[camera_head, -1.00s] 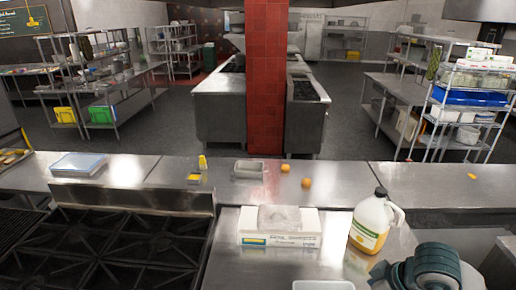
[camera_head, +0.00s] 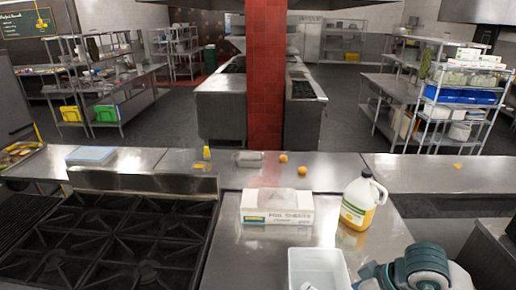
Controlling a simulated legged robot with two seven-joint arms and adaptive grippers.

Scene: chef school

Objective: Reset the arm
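The task names no object, only my arm. Part of my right arm (camera_head: 418,268), grey and teal, shows at the bottom right of the head view, over the front of the steel counter. Its gripper is not clearly visible, so I cannot see its fingers. My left arm and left gripper are out of the picture. A white bin (camera_head: 318,266) stands at the bottom edge, left of my arm, with something pale inside it. A jug with yellow liquid (camera_head: 358,203) stands upright behind my arm, apart from it.
A foil box (camera_head: 277,207) lies on the counter (camera_head: 228,262). A black stove (camera_head: 110,245) is on the left. The rear counter holds a blue-lidded container (camera_head: 91,155), a yellow bottle (camera_head: 207,153), a metal pan (camera_head: 248,158) and two orange fruits (camera_head: 303,170). A red pillar (camera_head: 266,80) rises behind.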

